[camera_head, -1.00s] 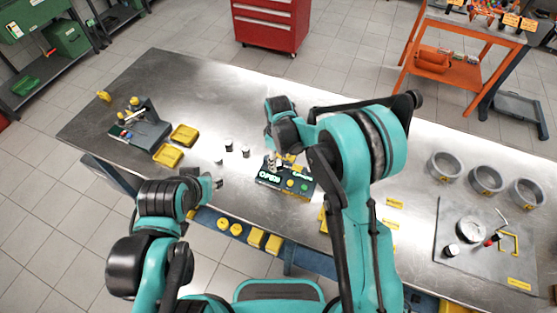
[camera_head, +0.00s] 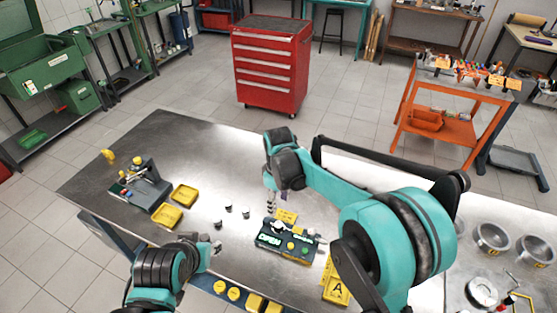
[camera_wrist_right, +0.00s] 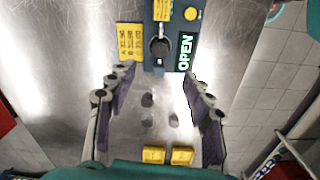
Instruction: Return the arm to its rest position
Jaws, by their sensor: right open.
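My right arm reaches in from the right, and its gripper (camera_head: 271,201) points down over the table beside the dark control box (camera_head: 287,243). In the right wrist view the right gripper (camera_wrist_right: 157,84) is open, with its two purple-padded fingers spread and nothing held between them. The control box (camera_wrist_right: 160,28), with a black knob and a lit OPEN sign, lies beyond the fingertips. My left gripper (camera_head: 216,248) is low over the table's front edge, left of the box; it is too small to tell its jaws.
A red tool chest (camera_head: 270,65) and an orange cart (camera_head: 440,140) stand behind, with open floor between.

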